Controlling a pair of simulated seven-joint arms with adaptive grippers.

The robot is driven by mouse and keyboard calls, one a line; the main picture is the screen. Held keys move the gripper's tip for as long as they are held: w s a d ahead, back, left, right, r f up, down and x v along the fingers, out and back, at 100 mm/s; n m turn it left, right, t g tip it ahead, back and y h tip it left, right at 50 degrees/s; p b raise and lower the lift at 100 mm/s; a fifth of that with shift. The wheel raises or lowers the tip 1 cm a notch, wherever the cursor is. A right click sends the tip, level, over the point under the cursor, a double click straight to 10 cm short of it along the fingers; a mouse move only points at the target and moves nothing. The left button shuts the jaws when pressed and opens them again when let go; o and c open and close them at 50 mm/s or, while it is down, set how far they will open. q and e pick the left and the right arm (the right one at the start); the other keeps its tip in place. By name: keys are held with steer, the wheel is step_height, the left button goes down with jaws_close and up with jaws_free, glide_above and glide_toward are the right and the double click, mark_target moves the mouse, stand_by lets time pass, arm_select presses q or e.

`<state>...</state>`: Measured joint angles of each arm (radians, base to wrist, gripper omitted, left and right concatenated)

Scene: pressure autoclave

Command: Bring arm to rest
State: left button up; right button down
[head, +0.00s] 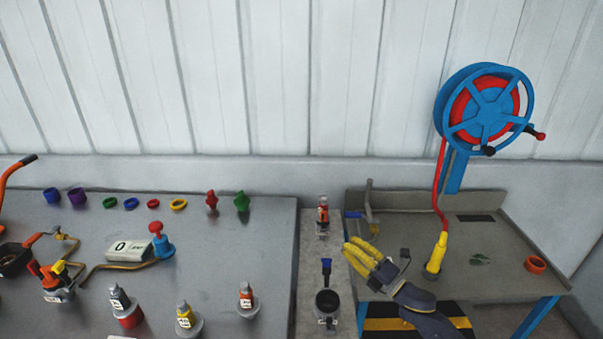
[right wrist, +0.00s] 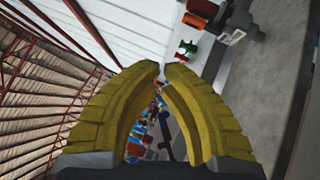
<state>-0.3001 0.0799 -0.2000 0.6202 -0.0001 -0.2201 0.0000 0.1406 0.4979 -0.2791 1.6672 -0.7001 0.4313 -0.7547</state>
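My right gripper (head: 350,247) has yellow fingers and hangs in the air over the gap between the narrow grey stand and the right-hand bench in the head view. In the right wrist view its two fingers (right wrist: 163,67) curve toward each other with a narrow gap between the tips. Nothing is held between them. Its dark wrist and forearm run down to the lower right in the head view. My left gripper is in neither view.
The left bench (head: 230,270) carries valves, gauges and coloured rings. A narrow stand (head: 306,270) holds a black cup (head: 327,303). A blue hose reel (head: 486,110) hangs over the right bench; its red hose ends in a yellow nozzle (head: 437,256). An orange ring (head: 536,265) lies there.

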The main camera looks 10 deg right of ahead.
steer(key=s+d+f+m+g+h, duration=0.1)
steer(key=s+d+f+m+h, duration=0.2)
steer(key=s+f+m+h, duration=0.35)
steer(key=s+d+f+m+g+h, duration=0.15)
steer(key=s+f+m+h, duration=0.25)
steer(key=s+m+h, duration=0.45)
steer(key=s+d+f+m+g+h, duration=0.1)
steer(key=s+d+f+m+g, duration=0.2)
steer(key=s, duration=0.7)
steer(key=s+d+f+m+g+h, duration=0.1)
steer(key=s+m+g, duration=0.25)
steer(key=s, duration=0.65)
steer(key=s+a+f+g+y, duration=0.2)
steer(key=a+f, duration=0.1)
steer(key=f, duration=1.4)
steer(key=s+a+f+g+y, duration=0.1)
steer(key=s+a+f+g, duration=0.15)
steer(key=f, duration=1.45)
steer(key=s+f+m+g+y, duration=0.1)
steer(key=s+f+m+g, duration=0.1)
steer(key=s+f, duration=1.6)
steer(key=shift+s+m+y, duration=0.35)
steer(key=shift+s+y, duration=0.05)
steer(key=shift+s, duration=0.75)
steer(key=shift+f, duration=0.1)
